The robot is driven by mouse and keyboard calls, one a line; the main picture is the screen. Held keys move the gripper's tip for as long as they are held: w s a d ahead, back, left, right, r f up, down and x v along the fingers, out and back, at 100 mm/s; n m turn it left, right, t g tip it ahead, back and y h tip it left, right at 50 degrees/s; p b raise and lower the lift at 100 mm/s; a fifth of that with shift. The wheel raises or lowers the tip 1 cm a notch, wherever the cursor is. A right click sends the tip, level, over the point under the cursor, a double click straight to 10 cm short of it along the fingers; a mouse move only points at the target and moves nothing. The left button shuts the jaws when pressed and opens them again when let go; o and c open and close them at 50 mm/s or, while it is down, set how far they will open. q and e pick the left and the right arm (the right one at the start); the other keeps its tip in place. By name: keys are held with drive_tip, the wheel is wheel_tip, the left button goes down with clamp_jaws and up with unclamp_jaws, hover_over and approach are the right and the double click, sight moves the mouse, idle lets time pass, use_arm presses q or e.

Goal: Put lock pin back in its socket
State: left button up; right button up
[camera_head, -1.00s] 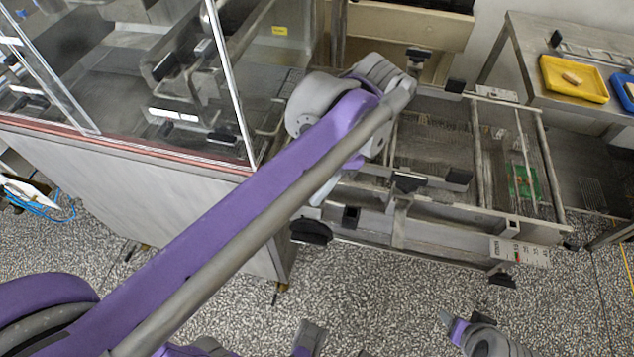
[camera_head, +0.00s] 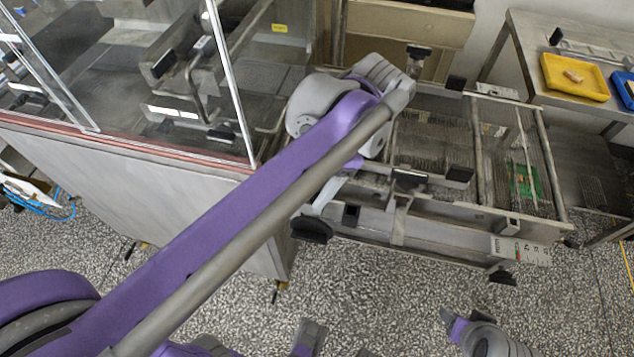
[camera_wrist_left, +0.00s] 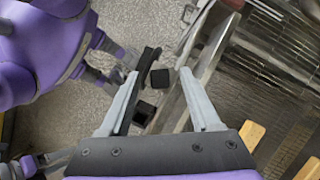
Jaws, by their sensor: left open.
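My left gripper (camera_wrist_left: 160,74) is open, its two pale fingers spread above the side rail of the steel mesh conveyor frame (camera_wrist_left: 205,62). In the wrist view, a small black block (camera_wrist_left: 160,78) and a black square socket-like part (camera_wrist_left: 143,113) show between the fingers, with no finger visibly touching them. I cannot tell for sure which black part is the lock pin. In the head view, a pale finger (camera_head: 324,195) shows below my wrist, near a black round knob (camera_head: 311,229) and a black square part (camera_head: 351,214).
The mesh bed (camera_head: 435,140) lies right of my left arm. A glass-sided machine (camera_head: 120,75) stands at left. A steel table with a yellow tray (camera_head: 548,82) and a blue tray (camera_head: 617,95) is at upper right. Open speckled floor (camera_head: 390,300) lies in front.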

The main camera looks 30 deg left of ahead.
use_arm(q)
drive_tip(key=shift+r, duration=0.1)
drive_tip(key=p+v, duration=0.1)
drive_tip(key=v, duration=0.9)
drive_tip(key=shift+r, duration=0.3)
use_arm(e)
drive_tip(key=shift+w+r, duration=0.1)
drive_tip(key=shift+r, duration=0.6)
use_arm(q)
drive_tip(key=shift+d, duration=0.1)
